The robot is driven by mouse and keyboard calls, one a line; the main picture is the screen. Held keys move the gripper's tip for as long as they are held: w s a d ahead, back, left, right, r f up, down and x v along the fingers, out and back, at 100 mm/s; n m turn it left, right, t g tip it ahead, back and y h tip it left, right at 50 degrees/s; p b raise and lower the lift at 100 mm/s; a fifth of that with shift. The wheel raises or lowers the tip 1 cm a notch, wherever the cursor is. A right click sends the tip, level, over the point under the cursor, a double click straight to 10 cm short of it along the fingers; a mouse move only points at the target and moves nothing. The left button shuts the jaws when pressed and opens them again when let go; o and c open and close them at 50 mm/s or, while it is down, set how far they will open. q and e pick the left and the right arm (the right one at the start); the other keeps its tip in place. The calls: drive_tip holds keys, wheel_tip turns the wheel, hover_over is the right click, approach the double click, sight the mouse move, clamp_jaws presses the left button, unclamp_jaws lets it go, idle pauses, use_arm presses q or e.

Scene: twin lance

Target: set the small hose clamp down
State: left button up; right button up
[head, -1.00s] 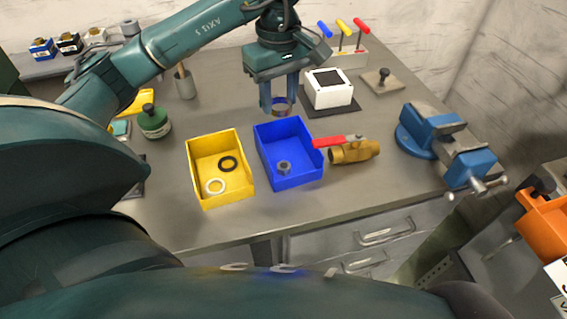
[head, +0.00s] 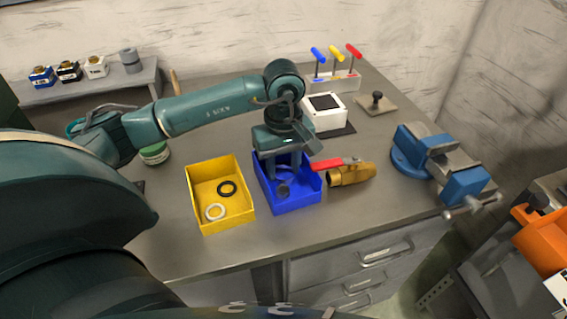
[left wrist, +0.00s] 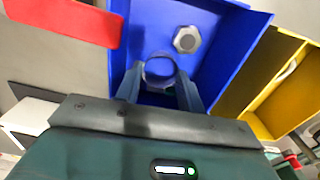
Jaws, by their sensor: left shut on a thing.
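The small hose clamp (left wrist: 160,71) is a thin grey metal ring. My left gripper (head: 284,165) is shut on it and holds it inside the blue bin (head: 296,203). In the left wrist view the ring sits between the fingertips of my left gripper (left wrist: 161,84), over the blue bin (left wrist: 232,45). I cannot tell whether the ring touches the bin floor. A grey hex nut (left wrist: 187,39) lies in the same bin, a little apart from the ring. In the head view the nut (head: 283,190) shows just below the fingers. My right gripper is not in view.
A yellow bin (head: 228,220) with a black ring (head: 227,187) and a white ring (head: 216,212) stands left of the blue bin. A brass valve (head: 352,175) with a red handle (head: 335,162) is close on the right. A blue vise (head: 432,150) stands further right.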

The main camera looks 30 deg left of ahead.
sight(283, 171)
use_arm(q)
drive_tip(key=shift+f, duration=0.1)
drive_tip(key=o, duration=0.7)
wheel_tip(283, 171, up, 12)
drive_tip(key=shift+r, duration=0.2)
idle(0.6)
